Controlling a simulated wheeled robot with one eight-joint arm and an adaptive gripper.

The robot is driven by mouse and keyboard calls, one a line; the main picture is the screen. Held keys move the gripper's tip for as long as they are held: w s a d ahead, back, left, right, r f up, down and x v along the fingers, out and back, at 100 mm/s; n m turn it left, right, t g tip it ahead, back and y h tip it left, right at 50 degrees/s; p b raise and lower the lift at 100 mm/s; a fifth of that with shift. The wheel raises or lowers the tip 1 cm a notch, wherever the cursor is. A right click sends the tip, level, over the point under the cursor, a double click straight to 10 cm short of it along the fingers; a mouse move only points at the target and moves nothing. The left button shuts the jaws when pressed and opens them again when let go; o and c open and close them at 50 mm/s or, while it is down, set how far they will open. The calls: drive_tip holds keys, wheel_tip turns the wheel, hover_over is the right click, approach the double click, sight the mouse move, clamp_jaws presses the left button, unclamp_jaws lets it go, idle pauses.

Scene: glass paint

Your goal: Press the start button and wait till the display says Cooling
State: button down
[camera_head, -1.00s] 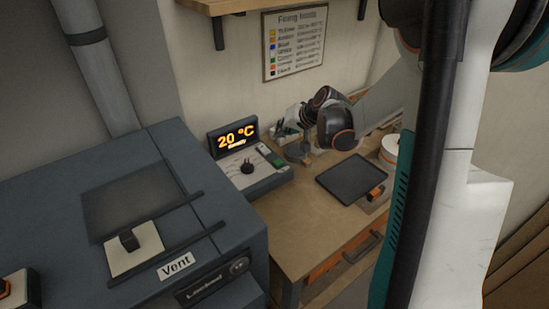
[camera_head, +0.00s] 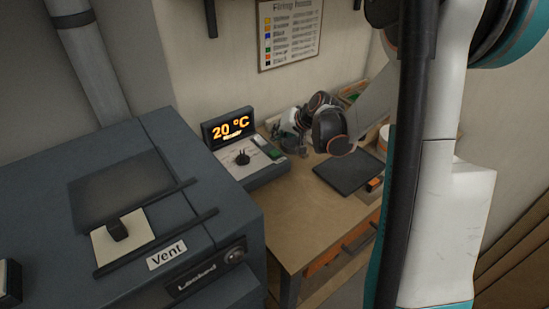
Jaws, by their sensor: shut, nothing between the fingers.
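The control box (camera_head: 248,173) stands on the worktable left of my gripper. Its display (camera_head: 230,128) shows 20 °C in orange, with a smaller word under it that is too blurred to read surely but looks like Ready. A black knob (camera_head: 242,158) and a green button (camera_head: 274,153) sit on its sloped top; I cannot read any label by the button. My gripper (camera_head: 303,149) is shut and empty, just right of the box near the green end. Its fingertips are small and dark here, and I cannot tell whether they touch anything.
The grey kiln (camera_head: 215,195) with a Vent label fills the left. A dark flat tile (camera_head: 347,173) lies on the wooden table (camera_head: 300,215) right of the box. A firing chart (camera_head: 290,35) hangs on the wall behind. My arm covers much of the right side.

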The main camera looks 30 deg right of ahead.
sight(277, 152)
drive_tip(key=shift+f+b, duration=1.05)
drive_tip(key=shift+f, duration=0.65)
drive_tip(key=shift+f+b, duration=0.35)
drive_tip(key=shift+f, duration=0.05)
drive_tip(key=shift+f+b, duration=0.4)
idle(0.7)
drive_tip(key=shift+r, duration=0.2)
drive_tip(key=shift+r+p, duration=0.55)
drive_tip(key=shift+r, duration=0.1)
drive_tip(key=shift+r, duration=0.1)
drive_tip(key=shift+r+p, duration=1.7)
drive_tip(key=shift+r, duration=0.75)
